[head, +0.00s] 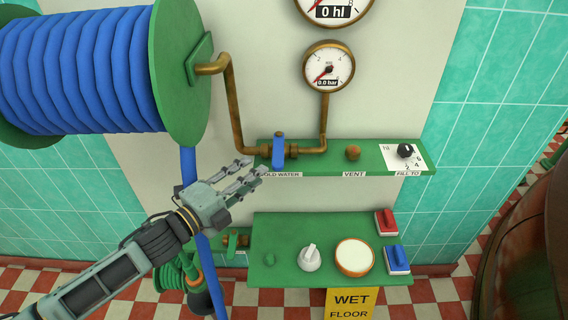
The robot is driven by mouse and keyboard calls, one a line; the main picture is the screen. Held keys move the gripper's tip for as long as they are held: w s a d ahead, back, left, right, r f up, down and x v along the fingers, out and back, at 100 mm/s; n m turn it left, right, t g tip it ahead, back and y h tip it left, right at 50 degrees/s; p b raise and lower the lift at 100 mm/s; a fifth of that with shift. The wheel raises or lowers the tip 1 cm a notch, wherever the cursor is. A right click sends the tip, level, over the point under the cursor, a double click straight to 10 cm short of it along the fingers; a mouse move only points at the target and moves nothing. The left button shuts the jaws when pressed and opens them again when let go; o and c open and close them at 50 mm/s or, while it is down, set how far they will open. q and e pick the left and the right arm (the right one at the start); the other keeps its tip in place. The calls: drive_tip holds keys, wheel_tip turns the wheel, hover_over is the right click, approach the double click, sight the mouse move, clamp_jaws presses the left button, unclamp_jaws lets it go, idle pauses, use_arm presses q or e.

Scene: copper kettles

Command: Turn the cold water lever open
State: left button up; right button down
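The cold water lever (278,150) is a blue handle on a brass valve in the pipe, above the green shelf's label "COLD WATER". It stands upright, across the horizontal pipe. My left gripper (250,172) is just left of and slightly below the lever in the picture, its fingers pointing toward it. The fingers are spread with a gap between them and hold nothing. I cannot tell how far they are from the lever in depth. My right gripper is not in view.
A gauge (328,66) reads 0.0 bar. The upper shelf (326,158) also carries a vent knob (353,153) and fill dial (405,151). A lower green panel (262,231) holds switches. A hose reel (178,70) stands left, its blue hose hanging behind my arm.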

sight(279, 155)
use_arm(q)
drive_tip(key=shift+m+h, duration=0.6)
drive_tip(key=shift+m, duration=0.3)
drive_tip(key=w+d+r, duration=0.1)
drive_tip(key=d, duration=0.1)
drive_tip(key=w+d+p, duration=0.1)
drive_tip(key=d, duration=0.1)
drive_tip(key=w+d+r+p, duration=0.1)
drive_tip(key=w+d, duration=0.1)
drive_tip(key=shift+d+r, duration=0.3)
drive_tip(key=shift+d, duration=0.1)
drive_tip(key=shift+c, duration=0.6)
drive_tip(key=c, duration=0.6)
clamp_jaws()
drive_tip(key=shift+r, duration=0.1)
